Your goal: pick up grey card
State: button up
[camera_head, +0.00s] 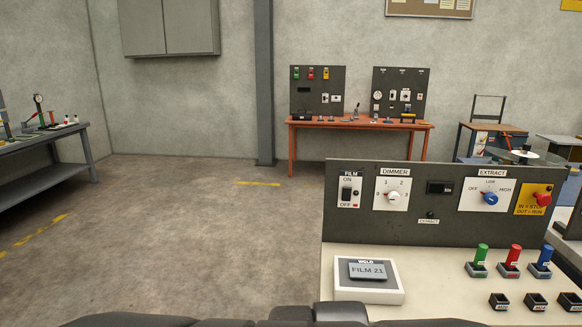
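A grey card (367,270) marked "FILM 21" lies in a white frame (347,293) marked "WELD". The frame sits at the left front of a pale bench top (433,284), at lower right in the head view. The card's face is fully visible. No gripper fingers show in this view. Dark rounded parts along the bottom edge seem to be my own body.
A dark control panel (448,234) with switches and knobs stands behind the frame. Green (480,255), red (512,256) and blue (543,257) handled items stand at right, with small black blocks in front. An orange table (358,125) stands far back. The floor at left is clear.

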aim_at(367, 270)
jog(key=k, duration=0.3)
jog(key=i+j+z, duration=0.45)
jog(key=i, duration=0.2)
jog(key=i+j+z, duration=0.4)
jog(key=j, duration=0.35)
jog(key=i, duration=0.1)
